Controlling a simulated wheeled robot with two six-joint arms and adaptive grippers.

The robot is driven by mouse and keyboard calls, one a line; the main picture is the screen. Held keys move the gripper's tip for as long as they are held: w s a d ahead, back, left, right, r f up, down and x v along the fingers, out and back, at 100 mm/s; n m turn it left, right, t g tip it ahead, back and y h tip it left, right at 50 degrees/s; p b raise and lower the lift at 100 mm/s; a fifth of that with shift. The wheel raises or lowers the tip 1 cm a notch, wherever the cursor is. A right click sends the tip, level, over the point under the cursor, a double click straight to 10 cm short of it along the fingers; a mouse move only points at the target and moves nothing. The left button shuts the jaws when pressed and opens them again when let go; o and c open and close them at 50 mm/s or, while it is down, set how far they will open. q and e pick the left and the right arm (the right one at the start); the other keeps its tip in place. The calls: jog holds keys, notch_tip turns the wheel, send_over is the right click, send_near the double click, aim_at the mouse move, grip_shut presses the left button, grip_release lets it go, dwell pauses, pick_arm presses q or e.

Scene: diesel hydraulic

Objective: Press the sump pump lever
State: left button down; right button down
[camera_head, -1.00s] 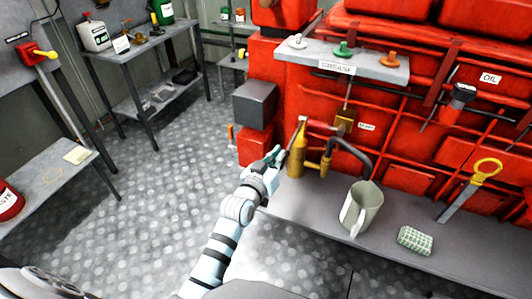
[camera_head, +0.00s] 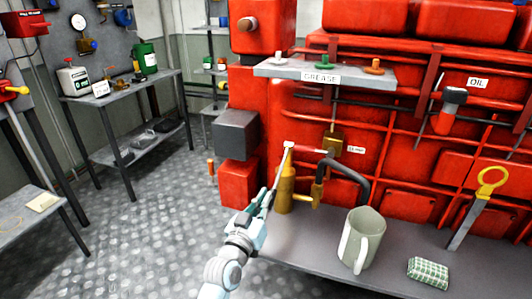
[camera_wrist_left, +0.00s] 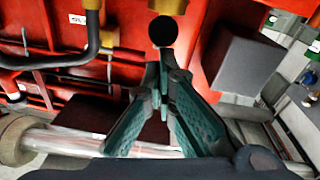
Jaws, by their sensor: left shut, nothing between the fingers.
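The brass sump pump (camera_head: 285,190) stands upright on the grey ledge, left of a small label on the red engine. A pale rod, apparently its lever (camera_head: 281,168), slants from the pump's top down to the left. My left gripper (camera_head: 267,198), teal-padded, is beside the pump's left side, near the rod's lower end. In the left wrist view its fingers (camera_wrist_left: 163,72) are closed together and empty, with a round black end just beyond the tips and brass behind it. I cannot tell whether they touch. My right gripper is out of view.
A curved dark pipe (camera_head: 350,172) and a pale jug (camera_head: 361,238) stand right of the pump. A checkered cloth (camera_head: 428,271) and a yellow-handled tool (camera_head: 478,205) are farther right. A grey box (camera_head: 236,134) juts out at the left. The floor there is clear.

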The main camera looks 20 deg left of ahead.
pick_arm(q)
jog(key=shift+s+f, duration=0.1)
jog(key=shift+f, duration=0.3)
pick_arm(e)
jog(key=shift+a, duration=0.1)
